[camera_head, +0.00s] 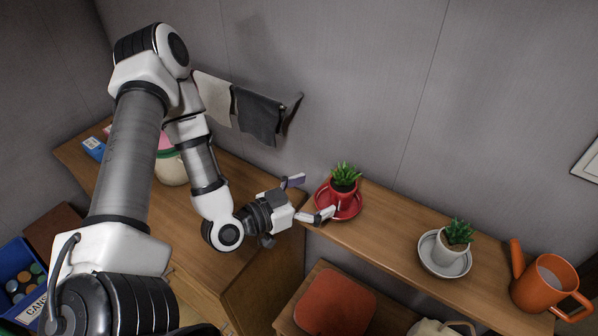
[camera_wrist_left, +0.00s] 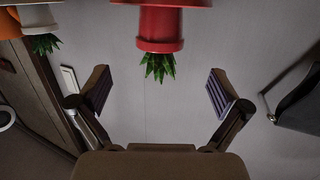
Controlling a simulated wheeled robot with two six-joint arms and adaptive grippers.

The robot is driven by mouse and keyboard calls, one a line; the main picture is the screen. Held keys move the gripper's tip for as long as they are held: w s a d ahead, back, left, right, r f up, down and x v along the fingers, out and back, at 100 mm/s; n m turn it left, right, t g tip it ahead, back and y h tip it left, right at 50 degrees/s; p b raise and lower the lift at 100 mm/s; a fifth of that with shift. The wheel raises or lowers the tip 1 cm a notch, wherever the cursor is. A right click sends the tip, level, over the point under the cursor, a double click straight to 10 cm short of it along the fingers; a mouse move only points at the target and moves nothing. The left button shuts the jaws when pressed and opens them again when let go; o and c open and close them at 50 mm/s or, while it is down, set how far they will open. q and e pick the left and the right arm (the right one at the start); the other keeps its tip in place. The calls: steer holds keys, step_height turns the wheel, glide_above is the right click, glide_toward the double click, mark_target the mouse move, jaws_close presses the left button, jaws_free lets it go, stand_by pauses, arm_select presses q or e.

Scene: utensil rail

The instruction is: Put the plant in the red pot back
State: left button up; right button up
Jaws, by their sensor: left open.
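The plant in the red pot (camera_head: 344,185) stands upright on a red saucer (camera_head: 338,205) at the left end of the wooden shelf. In the left wrist view the red pot (camera_wrist_left: 161,27) appears upside down, ahead of the fingers. My left gripper (camera_head: 306,198) is open, just left of the pot, with its fingers spread toward it. In the wrist view nothing is between the fingertips (camera_wrist_left: 161,88), and the pot lies beyond them. The right gripper is in neither view.
A white pot with a plant (camera_head: 456,236) stands on a grey saucer (camera_head: 433,259) to the right. An orange watering can (camera_head: 548,284) is further right. Towels (camera_head: 258,115) hang on the wall. A red-topped stool (camera_head: 335,302) stands below the shelf.

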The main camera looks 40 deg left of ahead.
arm_select(q)
steer(key=r+p+v, duration=0.1)
steer(key=p+v, duration=0.3)
steer(key=v, duration=0.1)
steer(key=s+d+f+g, duration=0.2)
steer(key=f+g, duration=0.2)
steer(key=f, duration=0.2)
steer(key=s+d+f+g, duration=0.2)
steer(key=d+f+g, duration=0.15)
steer(key=f, duration=0.35)
steer(key=s+a+f+n+g+y, duration=0.1)
steer(key=s+f+n+g+y, duration=0.3)
steer(key=s+f+g, duration=0.3)
steer(key=s+g+y, duration=0.1)
steer(key=s, duration=0.3)
steer(key=shift+f, duration=0.15)
step_height(320, 180, down, 11)
steer(key=b, duration=1.1)
steer(key=shift+a, duration=0.1)
